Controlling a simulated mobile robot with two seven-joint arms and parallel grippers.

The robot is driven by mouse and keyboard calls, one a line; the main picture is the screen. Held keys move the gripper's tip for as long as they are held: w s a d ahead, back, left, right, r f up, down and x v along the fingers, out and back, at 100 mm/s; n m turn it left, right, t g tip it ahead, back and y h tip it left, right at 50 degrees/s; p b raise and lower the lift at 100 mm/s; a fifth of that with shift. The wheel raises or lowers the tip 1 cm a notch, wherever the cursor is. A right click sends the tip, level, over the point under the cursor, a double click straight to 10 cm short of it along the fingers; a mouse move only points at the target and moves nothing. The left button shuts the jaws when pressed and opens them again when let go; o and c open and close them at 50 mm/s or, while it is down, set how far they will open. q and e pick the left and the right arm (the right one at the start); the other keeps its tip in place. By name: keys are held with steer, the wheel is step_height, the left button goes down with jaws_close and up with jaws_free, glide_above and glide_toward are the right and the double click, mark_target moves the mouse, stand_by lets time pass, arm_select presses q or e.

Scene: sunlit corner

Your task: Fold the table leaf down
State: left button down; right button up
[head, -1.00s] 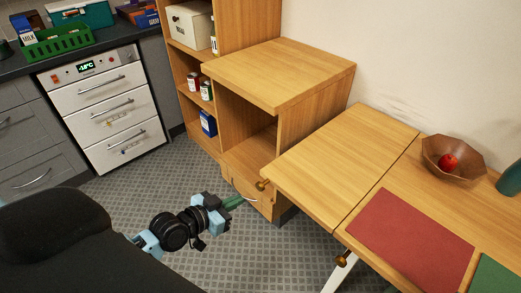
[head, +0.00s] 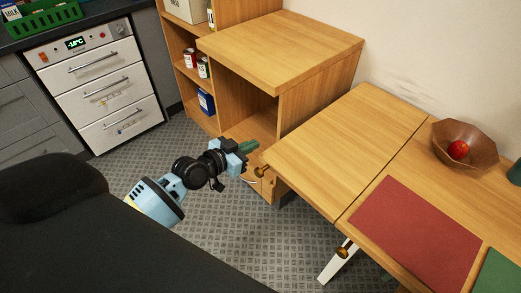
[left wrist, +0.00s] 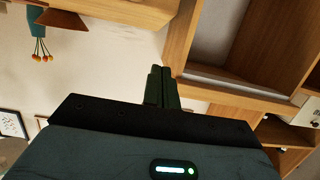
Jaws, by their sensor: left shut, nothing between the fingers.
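The table leaf (head: 345,145) is the wooden panel at the left end of the table (head: 465,195). It is up, level with the tabletop, with a thin seam between them. My right gripper is not in view.
A wooden cabinet (head: 285,50) with an open compartment stands just behind the leaf. A bowl (head: 465,145) with a red fruit and a red mat (head: 418,235) lie on the fixed top.

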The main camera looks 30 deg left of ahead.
mark_target(260, 155)
arm_select(q)
steer(key=x, duration=0.4)
steer(key=shift+w+d+f, duration=0.1)
steer(key=shift+w+f, duration=0.15)
steer(key=shift+f, duration=0.1)
step_height(260, 155, down, 3)
steer(key=shift+s+r+b, duration=0.1)
steer(key=shift+r+b, duration=0.15)
steer(key=shift+b, duration=0.35)
steer(key=shift+f, duration=0.4)
steer(key=shift+f, duration=0.15)
